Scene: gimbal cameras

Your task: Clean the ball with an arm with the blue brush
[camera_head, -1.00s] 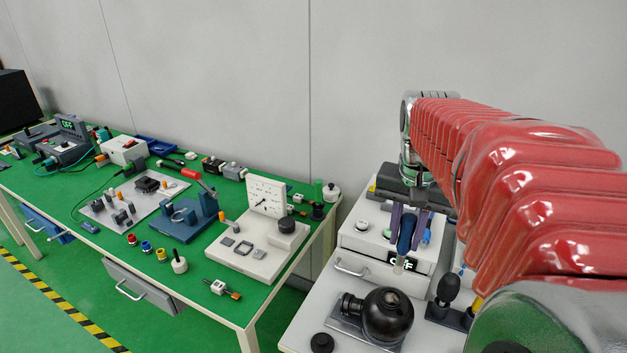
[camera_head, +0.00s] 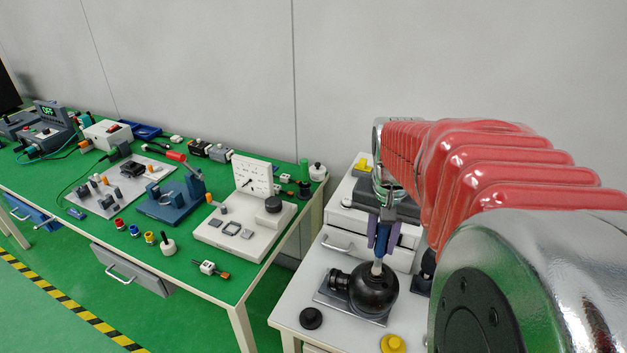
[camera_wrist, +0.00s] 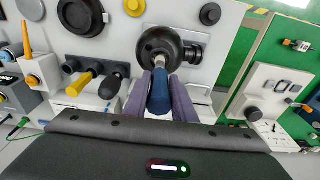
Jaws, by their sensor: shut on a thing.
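A black ball (camera_head: 374,296) with a side arm (camera_head: 339,280) rests on a grey plate (camera_head: 330,299) on the white table. The ball also shows in the wrist view (camera_wrist: 172,41). My gripper (camera_head: 379,236) is shut on the blue handle of the brush (camera_wrist: 159,97). The brush points down, and its pale tip (camera_head: 377,267) is at the top of the ball and appears to touch it. In the wrist view the tip overlaps the ball, and exact contact is hard to tell.
A white drawer unit (camera_head: 343,236) stands behind the ball. A black knob (camera_head: 311,318) and a yellow knob (camera_head: 392,343) sit near the front. In the wrist view a black-headed tool (camera_wrist: 113,86) and a yellow-handled tool (camera_wrist: 80,84) stand beside the ball. A green bench (camera_head: 190,270) is left.

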